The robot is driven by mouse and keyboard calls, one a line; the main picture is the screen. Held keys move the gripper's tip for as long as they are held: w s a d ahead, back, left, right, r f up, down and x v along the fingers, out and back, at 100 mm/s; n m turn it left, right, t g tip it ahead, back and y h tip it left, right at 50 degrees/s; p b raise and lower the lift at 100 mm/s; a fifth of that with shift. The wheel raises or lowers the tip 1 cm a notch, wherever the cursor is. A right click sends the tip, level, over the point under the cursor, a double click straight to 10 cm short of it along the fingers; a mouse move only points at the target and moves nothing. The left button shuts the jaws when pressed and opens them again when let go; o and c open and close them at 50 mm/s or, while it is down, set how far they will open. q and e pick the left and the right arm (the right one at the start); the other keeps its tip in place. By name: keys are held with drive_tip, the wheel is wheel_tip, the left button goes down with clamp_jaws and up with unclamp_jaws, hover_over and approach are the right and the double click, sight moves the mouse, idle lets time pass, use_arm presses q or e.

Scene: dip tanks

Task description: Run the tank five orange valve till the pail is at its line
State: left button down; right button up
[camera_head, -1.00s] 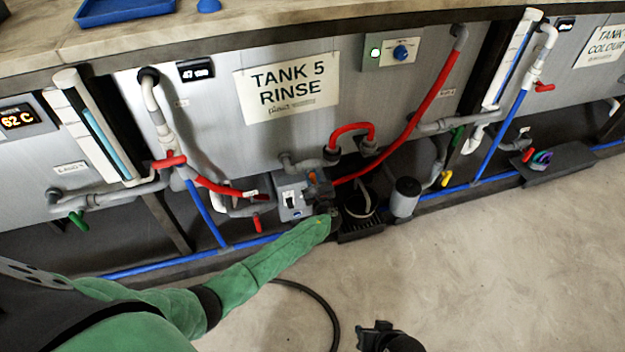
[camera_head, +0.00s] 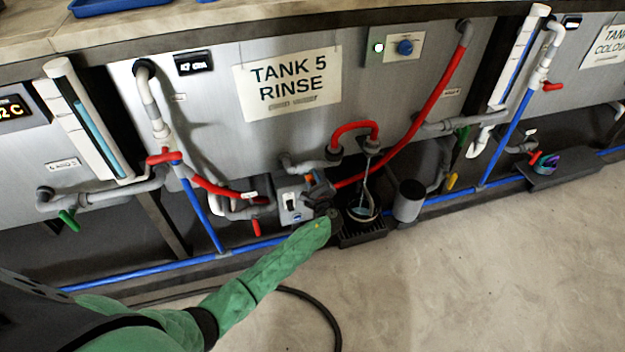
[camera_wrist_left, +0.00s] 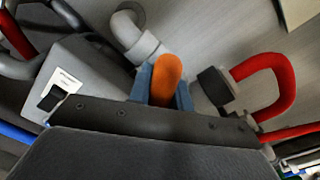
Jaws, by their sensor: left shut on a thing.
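The orange valve handle (camera_wrist_left: 166,80) stands between the blue fingers of my left gripper (camera_wrist_left: 165,90), which is shut on it. In the head view the left gripper (camera_head: 320,190) is at the valve below the tank five sign (camera_head: 288,80), mostly covering the orange part. The dark pail (camera_head: 362,214) stands just right of the gripper. A thin pale strand, apparently liquid, runs from the pipe outlet above into it. Its inside looks bluish; I cannot make out the line or level. My right gripper is out of view.
The pail stands on a black grated stand (camera_head: 365,236). A grey cylinder (camera_head: 408,201) is to its right. A grey switch box (camera_head: 294,205) is left of the valve. A red-handled valve (camera_head: 164,157) is further left. A dark hose (camera_head: 318,303) lies on the otherwise open floor.

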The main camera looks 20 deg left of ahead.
sight(314, 184)
use_arm(q)
drive_tip(key=c, duration=1.3)
unclamp_jaws()
drive_tip(key=shift+v, duration=3.9)
